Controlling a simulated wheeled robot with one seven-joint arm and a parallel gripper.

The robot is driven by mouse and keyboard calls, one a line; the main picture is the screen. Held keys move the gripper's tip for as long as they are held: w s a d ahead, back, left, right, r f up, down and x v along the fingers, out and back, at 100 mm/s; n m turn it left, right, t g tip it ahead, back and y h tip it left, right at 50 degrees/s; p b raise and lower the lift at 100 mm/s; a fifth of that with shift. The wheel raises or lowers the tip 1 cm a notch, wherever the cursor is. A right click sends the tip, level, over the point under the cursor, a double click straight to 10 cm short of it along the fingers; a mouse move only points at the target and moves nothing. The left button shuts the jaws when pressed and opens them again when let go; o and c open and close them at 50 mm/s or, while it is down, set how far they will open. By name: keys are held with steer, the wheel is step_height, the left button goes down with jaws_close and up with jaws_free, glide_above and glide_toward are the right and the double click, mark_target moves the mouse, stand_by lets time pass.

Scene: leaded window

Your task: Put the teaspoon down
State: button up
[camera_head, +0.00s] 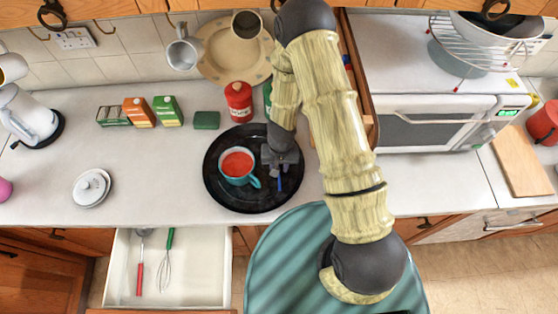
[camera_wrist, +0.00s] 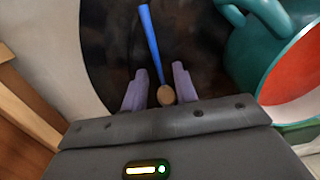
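The teaspoon has a blue handle (camera_head: 280,183) and lies over the round black tray (camera_head: 222,200), to the right of the teal mug (camera_head: 240,180) with red contents. In the wrist view, the teaspoon (camera_wrist: 151,42) points away from me with its brownish bowl end between my fingers. My gripper (camera_head: 280,164) is low over the tray's right part. In the wrist view, my gripper (camera_wrist: 160,88) has its two fingers apart, with a gap visible on each side of the spoon. The mug (camera_wrist: 262,50) stands close by on the right. Whether the spoon touches the tray is unclear.
A red jar (camera_head: 238,101) stands behind the tray. An open drawer (camera_head: 195,270) in front holds a whisk and a red-handled utensil. A white lidded dish (camera_head: 92,187) sits left. The counter between dish and tray is clear. A microwave (camera_head: 440,123) stands right.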

steer(key=shift+w+d+r, duration=0.1)
steer(key=shift+w+r, duration=0.05)
steer(key=shift+r, duration=0.45)
step_height(320, 180, up, 11)
steer(key=shift+d+p, duration=0.15)
steer(key=shift+p, duration=0.2)
steer(key=shift+w, duration=0.15)
